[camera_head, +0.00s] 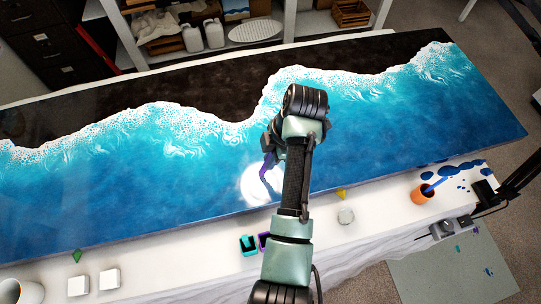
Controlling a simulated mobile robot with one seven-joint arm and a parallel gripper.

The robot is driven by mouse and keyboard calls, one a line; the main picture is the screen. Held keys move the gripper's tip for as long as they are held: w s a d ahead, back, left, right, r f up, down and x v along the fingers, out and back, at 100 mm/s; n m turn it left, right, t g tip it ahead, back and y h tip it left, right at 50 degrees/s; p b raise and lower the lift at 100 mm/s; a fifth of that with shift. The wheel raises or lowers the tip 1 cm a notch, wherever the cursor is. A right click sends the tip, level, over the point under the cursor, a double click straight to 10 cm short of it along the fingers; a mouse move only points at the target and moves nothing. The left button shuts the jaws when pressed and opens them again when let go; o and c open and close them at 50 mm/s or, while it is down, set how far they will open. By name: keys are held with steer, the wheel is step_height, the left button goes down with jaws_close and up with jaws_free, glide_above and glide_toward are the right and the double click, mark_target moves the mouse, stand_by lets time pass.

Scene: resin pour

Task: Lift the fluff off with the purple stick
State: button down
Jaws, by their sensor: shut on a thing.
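My gripper (268,150) is over the blue resin surface (370,135), near the middle of the panel. It is shut on the purple stick (266,166), which points down toward a bright white glare spot on the resin. My wrist and arm hide much of the gripper and the area right of it. I cannot tell whether the stick's tip touches the surface. I cannot make out the fluff; it may be hidden by the arm or lost in the glare.
Along the table's front edge stand a teal holder (247,244), a purple holder (264,241), white blocks (109,279) and an orange cup (422,193) with a blue stick. Blue spills (468,166) lie at the right. Shelves (215,35) stand behind.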

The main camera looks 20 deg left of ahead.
steer(key=shift+f, duration=0.2)
stand_by(0.4)
steer(key=p+v, duration=0.2)
steer(key=v, duration=0.1)
steer(key=a+p+v, duration=0.1)
steer(key=p+v, duration=0.2)
steer(key=shift+a+r, duration=0.2)
steer(key=shift+a, duration=0.05)
steer(key=shift+f, duration=0.1)
stand_by(0.4)
